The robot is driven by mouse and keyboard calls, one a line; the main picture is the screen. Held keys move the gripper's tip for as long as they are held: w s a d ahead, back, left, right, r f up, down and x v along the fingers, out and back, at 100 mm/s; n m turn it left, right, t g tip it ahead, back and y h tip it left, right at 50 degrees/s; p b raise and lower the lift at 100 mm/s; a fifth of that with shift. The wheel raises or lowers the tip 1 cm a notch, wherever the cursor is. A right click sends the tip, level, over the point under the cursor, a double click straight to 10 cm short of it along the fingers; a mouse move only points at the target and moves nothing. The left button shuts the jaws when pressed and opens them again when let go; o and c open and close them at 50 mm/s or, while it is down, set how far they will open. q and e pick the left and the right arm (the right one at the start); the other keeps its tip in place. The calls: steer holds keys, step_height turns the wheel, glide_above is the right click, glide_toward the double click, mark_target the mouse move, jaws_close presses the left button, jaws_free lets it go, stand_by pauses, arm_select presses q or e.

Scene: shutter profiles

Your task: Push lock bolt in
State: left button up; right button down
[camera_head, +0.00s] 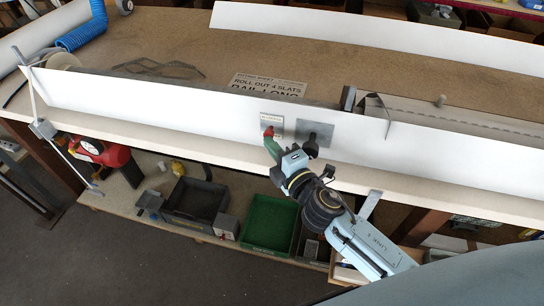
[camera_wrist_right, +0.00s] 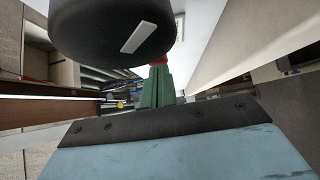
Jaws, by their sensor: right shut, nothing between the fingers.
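A white shutter profile (camera_head: 190,110) stands on edge along the bench front. A grey metal plate (camera_head: 328,124) on its face carries a black knob (camera_head: 310,147) that sticks out toward me, apparently the lock bolt. A large black rounded part with a white mark (camera_wrist_right: 112,28), probably this knob, looms close in the right wrist view. My right gripper (camera_head: 270,139) has green fingers with red tips, shut and empty. It is left of the knob, at a small labelled plate (camera_head: 272,120); contact is unclear. Its fingers also show in the wrist view (camera_wrist_right: 158,80). My left gripper is out of view.
The bench top (camera_head: 180,35) holds a paper sign (camera_head: 265,86) behind the profile. A clamp (camera_head: 43,129) and a red tool (camera_head: 100,157) are at the left front. A black crate (camera_head: 195,202) and a green crate (camera_head: 268,224) stand on the shelf below.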

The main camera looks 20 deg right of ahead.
steer(key=s+b, duration=0.2)
steer(key=s, duration=1.1)
steer(key=shift+a, duration=0.15)
steer(key=shift+s, duration=0.1)
